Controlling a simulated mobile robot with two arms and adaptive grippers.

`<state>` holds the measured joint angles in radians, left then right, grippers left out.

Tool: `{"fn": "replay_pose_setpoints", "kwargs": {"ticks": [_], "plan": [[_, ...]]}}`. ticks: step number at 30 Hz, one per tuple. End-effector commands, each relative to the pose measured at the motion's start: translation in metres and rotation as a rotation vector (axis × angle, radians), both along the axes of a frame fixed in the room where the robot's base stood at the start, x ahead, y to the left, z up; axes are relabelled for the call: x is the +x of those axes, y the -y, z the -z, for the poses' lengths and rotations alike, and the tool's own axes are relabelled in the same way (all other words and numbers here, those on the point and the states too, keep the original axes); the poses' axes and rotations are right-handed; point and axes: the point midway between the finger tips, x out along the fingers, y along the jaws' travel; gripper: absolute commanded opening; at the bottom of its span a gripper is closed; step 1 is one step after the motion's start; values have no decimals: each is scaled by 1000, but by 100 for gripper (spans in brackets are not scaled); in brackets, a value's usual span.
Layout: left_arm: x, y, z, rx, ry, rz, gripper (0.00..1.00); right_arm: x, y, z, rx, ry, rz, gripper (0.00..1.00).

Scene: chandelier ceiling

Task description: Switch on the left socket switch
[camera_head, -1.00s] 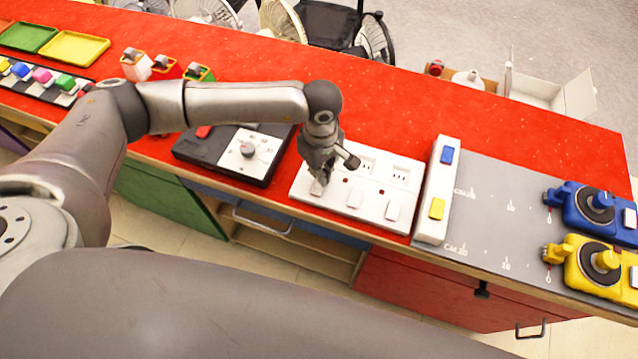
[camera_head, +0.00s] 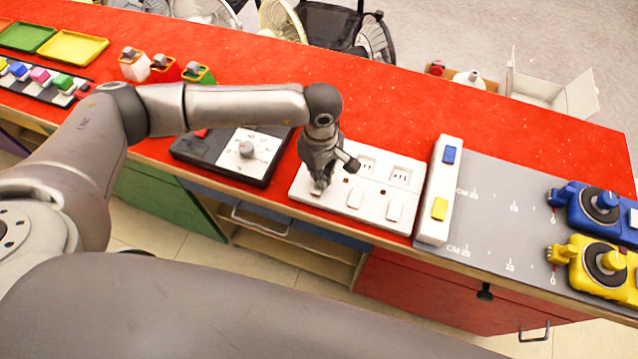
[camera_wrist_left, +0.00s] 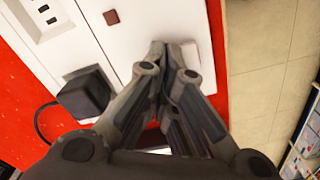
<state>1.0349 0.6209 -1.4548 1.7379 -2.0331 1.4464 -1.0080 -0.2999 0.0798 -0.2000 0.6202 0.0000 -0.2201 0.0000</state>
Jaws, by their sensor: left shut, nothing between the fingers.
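The white socket panel (camera_head: 375,220) lies on the red counter, with several sockets and pale rocker switches along its front side. My left gripper (camera_head: 319,187) is shut and empty, pointing down at the panel's left end, and covers most of the left switch. In the left wrist view the shut fingertips (camera_wrist_left: 163,48) are at the panel beside a pale rocker switch (camera_wrist_left: 191,58), partly hidden by a finger. I cannot tell whether they touch it or which way it is tipped. A black plug (camera_wrist_left: 84,93) sits at the panel's left end. My right gripper is not in view.
A black box with a dial (camera_head: 248,151) lies left of the panel. A white block with blue and yellow buttons (camera_head: 434,205) stands close on its right, beside a grey measuring board (camera_head: 490,228) with blue and yellow toys. The counter behind the panel is clear.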

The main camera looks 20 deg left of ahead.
Motion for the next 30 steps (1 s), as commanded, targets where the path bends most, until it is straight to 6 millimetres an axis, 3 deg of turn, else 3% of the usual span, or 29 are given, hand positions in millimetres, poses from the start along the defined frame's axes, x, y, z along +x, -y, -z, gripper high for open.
{"fn": "replay_pose_setpoints", "kwargs": {"ticks": [10,30], "plan": [[-1,0,-3,0,-2,0,0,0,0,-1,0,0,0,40],[0,0,-58,-1,1,0,0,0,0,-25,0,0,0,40]]}}
